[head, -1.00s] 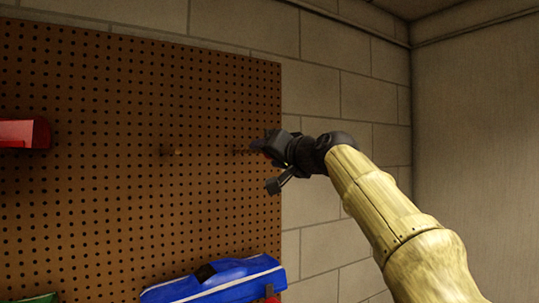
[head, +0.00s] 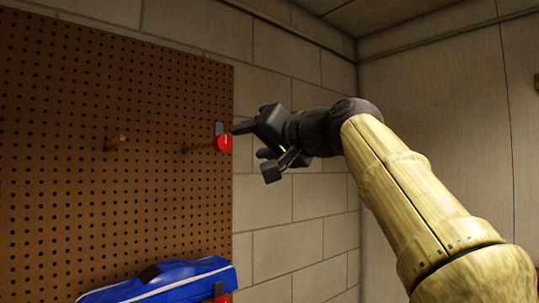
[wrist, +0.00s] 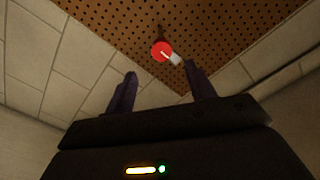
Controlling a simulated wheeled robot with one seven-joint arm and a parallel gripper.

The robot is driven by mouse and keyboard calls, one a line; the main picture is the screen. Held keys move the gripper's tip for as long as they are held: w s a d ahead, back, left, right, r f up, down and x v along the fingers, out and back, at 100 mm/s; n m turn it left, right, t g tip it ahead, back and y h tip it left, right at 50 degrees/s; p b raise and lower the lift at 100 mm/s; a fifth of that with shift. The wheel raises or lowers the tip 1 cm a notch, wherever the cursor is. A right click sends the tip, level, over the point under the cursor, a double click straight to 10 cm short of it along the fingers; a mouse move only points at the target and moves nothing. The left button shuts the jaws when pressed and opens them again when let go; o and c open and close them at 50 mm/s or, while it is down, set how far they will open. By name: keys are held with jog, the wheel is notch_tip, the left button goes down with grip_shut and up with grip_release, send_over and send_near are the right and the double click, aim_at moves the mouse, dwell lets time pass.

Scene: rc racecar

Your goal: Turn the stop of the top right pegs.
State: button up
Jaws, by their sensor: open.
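The round red stop (head: 223,143) sits at the end of the right peg (head: 198,149), near the right edge of the brown pegboard (head: 60,190). A grey tab (head: 219,128) sticks up from it in the head view. My gripper (head: 254,141) is open and empty, just right of the stop and apart from it. In the wrist view the stop (wrist: 160,49) shows a pale mark, and its tab (wrist: 176,60) points down right. It lies ahead of my two dark fingers (wrist: 161,70), roughly between their lines. A left peg (head: 115,141) stands bare.
A blue car body (head: 165,280) hangs low on the pegboard, with a red part (head: 222,298) at its right. A block wall (head: 280,190) lies behind my gripper and meets a plain side wall (head: 440,110). The space around the stop looks clear.

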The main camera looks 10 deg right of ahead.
jog(key=b+v, duration=0.1)
jog(key=v, duration=0.3)
dwell(0.4)
jog(key=w+d+f+m+g+h+p, duration=0.15)
jog(key=w+f, duration=0.25)
jog(key=f, duration=0.5)
jog(key=w+d+f+m+g+h, duration=0.1)
jog(key=w+d+f+h, duration=0.2)
jog(key=f, duration=0.5)
notch_tip(320, 180, down, 18)
jog(key=d+g+h+p, duration=0.1)
jog(key=g+h+p, duration=0.1)
jog(key=g+h, duration=0.1)
jog(key=s+d+f+n+g+h+p, duration=0.1)
jog(key=s+f+g, duration=0.2)
jog(key=s+f, duration=0.7)
jog(key=s+d+f+n+g+h+p, duration=0.1)
jog(key=s+f+g, duration=0.3)
jog(key=s+f, duration=0.6)
notch_tip(320, 180, down, 6)
jog(key=shift+s+d+r+n, duration=0.1)
jog(key=shift+s+d+n, duration=0.25)
jog(key=shift+d, duration=0.35)
jog(key=shift+h, duration=0.25)
